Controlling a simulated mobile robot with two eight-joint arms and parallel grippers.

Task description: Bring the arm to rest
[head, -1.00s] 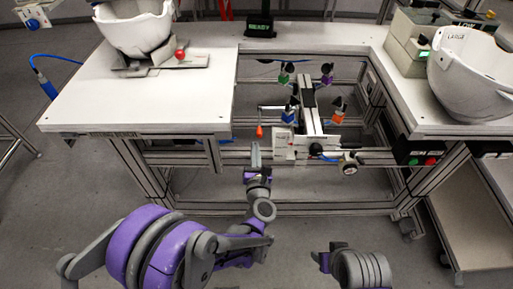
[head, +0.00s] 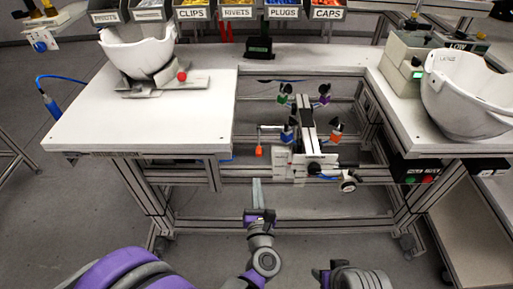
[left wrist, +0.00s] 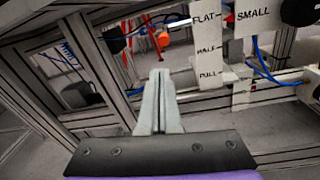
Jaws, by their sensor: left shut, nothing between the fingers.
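My left gripper (head: 257,193) is in the lower middle of the head view, in front of the bench frame and below the tabletop level. Its fingers are together with nothing between them. My left arm (head: 262,250) shows purple and grey below the gripper. Part of my right arm (head: 355,279) shows at the bottom edge; its fingertips are not clearly visible.
A white helmet shell (head: 137,52) sits on a stand on the left bench (head: 110,118). Another shell (head: 470,95) is at the right. A fixture (head: 306,140) with coloured clamps and an orange knob (head: 259,151) stands between. Labelled bins (head: 205,12) line the back. Floor in front is open.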

